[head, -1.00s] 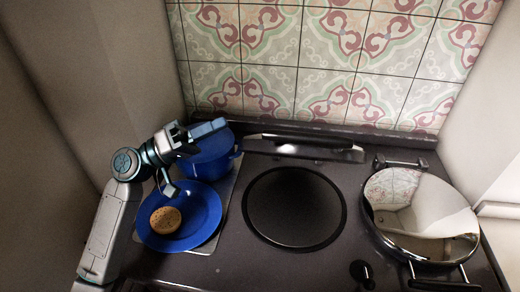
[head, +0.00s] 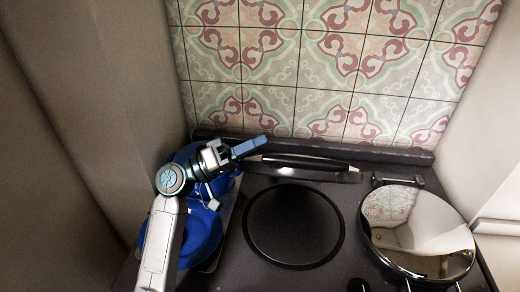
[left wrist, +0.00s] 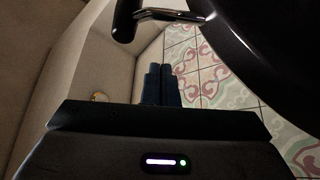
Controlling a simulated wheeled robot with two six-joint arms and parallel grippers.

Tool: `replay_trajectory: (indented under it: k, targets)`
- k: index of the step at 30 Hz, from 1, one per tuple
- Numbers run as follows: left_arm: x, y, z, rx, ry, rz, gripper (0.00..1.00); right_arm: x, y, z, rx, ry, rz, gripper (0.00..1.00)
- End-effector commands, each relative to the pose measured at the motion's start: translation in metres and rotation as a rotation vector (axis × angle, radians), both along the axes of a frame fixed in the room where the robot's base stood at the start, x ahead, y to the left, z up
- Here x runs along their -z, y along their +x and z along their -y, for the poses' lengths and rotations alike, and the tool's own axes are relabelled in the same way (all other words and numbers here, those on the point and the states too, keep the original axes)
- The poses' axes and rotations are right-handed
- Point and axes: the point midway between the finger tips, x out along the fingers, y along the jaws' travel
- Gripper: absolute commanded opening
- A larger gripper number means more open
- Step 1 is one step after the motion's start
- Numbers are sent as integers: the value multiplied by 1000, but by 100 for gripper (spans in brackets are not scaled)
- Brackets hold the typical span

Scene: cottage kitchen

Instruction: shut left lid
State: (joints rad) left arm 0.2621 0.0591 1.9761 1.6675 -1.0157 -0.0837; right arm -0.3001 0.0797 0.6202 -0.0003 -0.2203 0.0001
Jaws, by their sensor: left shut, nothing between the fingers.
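The left lid appears raised at the back of the cooker. A black bar with bright metal parts (head: 310,166), apparently its handle, runs across the back in the head view. A dark round face (head: 293,225) lies in front of it; I cannot tell lid underside from hotplate. In the left wrist view a large dark curved shape (left wrist: 270,35), apparently the lid, fills the upper right, with a black-and-chrome handle (left wrist: 150,16) at the top. My left gripper (head: 258,145) is shut and empty near the bar's left end. Contact is not clear. My right gripper is out of view.
The chrome right lid (head: 420,235) is down. A blue pot (head: 186,155) and blue plate (head: 205,235) sit at the left, partly hidden by my left arm. A tiled wall (head: 320,70) closes the back, with plain walls at both sides.

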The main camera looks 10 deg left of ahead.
Motion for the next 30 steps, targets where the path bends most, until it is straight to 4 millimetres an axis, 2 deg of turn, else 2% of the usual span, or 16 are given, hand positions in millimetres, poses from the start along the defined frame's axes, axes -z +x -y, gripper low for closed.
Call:
replay_trajectory:
  k: [1,2,4,12,25,30]
  targets:
    - [-10,3,8,2,-7,-1,0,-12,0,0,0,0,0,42]
    - [-11,5,12,2,-5,-1,0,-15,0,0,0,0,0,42]
    - [1,-5,12,2,-1,-7,0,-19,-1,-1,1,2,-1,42]
    - [19,-23,16,0,0,-2,0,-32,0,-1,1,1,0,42]
    - [23,-26,17,0,0,0,0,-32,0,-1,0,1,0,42]
    - [33,-30,17,0,0,17,0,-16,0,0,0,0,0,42]
